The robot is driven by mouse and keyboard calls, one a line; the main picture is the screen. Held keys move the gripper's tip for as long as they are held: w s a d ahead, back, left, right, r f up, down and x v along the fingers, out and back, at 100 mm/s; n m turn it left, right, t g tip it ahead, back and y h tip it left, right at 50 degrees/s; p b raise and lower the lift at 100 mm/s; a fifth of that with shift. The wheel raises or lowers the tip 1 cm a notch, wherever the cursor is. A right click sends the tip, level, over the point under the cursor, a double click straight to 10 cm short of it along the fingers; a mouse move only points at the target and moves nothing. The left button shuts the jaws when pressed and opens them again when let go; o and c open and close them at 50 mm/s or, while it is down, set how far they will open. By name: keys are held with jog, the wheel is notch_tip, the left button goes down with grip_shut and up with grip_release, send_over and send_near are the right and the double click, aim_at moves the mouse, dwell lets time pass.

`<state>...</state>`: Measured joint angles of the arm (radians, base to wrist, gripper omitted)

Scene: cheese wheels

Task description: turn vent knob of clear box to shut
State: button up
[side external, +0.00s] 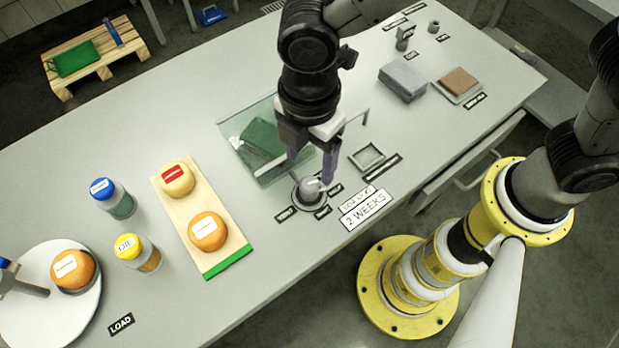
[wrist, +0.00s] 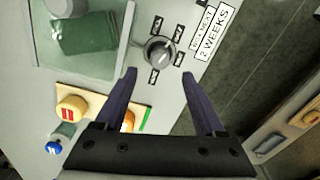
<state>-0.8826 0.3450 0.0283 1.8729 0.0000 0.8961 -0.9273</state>
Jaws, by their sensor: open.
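The clear box (side external: 236,172) stands mid-table with a green item (side external: 262,143) inside; the box also shows in the wrist view (wrist: 110,68). The round grey vent knob (side external: 309,193) is at the box's front right corner, with several small black labels around it. In the wrist view the knob (wrist: 159,50) is whole, just beyond the fingertips; its labels are too small to read. My gripper (side external: 310,170) points down over the knob, open, its purple fingers spread to either side. In the wrist view my gripper (wrist: 159,75) has nothing between the fingers.
A white "2 WEEKS" sign (side external: 366,209) and a small square frame (side external: 367,158) lie right of the knob. A board (side external: 224,252) with two cheese wheels and two jars (side external: 118,205) (side external: 146,260) are at left. Grey blocks (side external: 403,82) stand at the back right.

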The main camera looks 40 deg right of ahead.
aim_at(309, 183)
notch_tip(309, 183, down, 8)
jog(key=shift+r, duration=0.1)
dwell(0.4)
grip_shut()
